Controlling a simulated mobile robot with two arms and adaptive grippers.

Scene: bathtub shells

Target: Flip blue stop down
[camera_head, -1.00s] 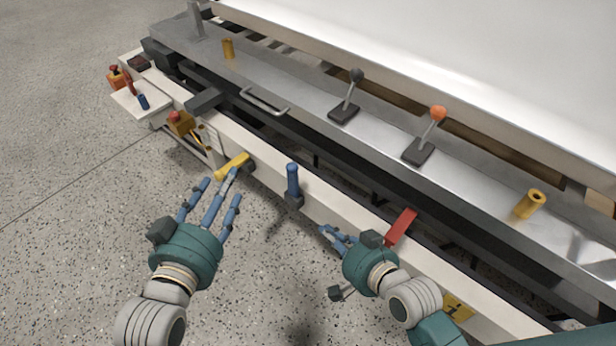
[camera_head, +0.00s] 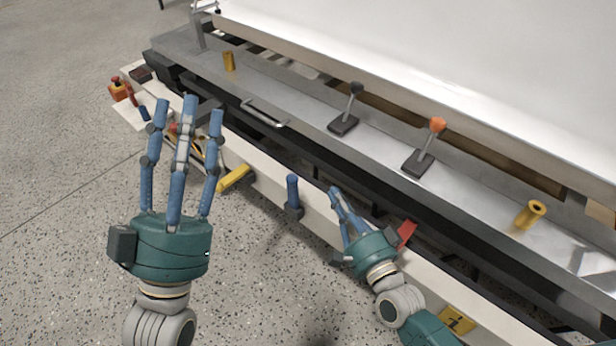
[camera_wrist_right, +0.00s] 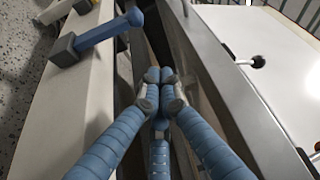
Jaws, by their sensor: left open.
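The blue stop (camera_head: 293,190) stands upright on a dark block at the front edge of the white rail. In the right wrist view the blue stop (camera_wrist_right: 102,34) lies to the upper left of my fingers, apart from them. My right gripper (camera_head: 338,195) is just right of the stop, above the rail. Its fingertips meet in the right wrist view (camera_wrist_right: 160,78), with nothing seen between them. My left gripper (camera_head: 188,108) is raised to the left of the stop. Its fingers are spread, open and empty.
A yellow stop (camera_head: 234,178) and a red stop (camera_head: 406,232) sit along the white rail (camera_head: 268,188). Black (camera_head: 350,105) and orange (camera_head: 430,140) knob levers stand on the metal ledge behind. A metal handle (camera_head: 263,114) is nearby. Open floor lies in front.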

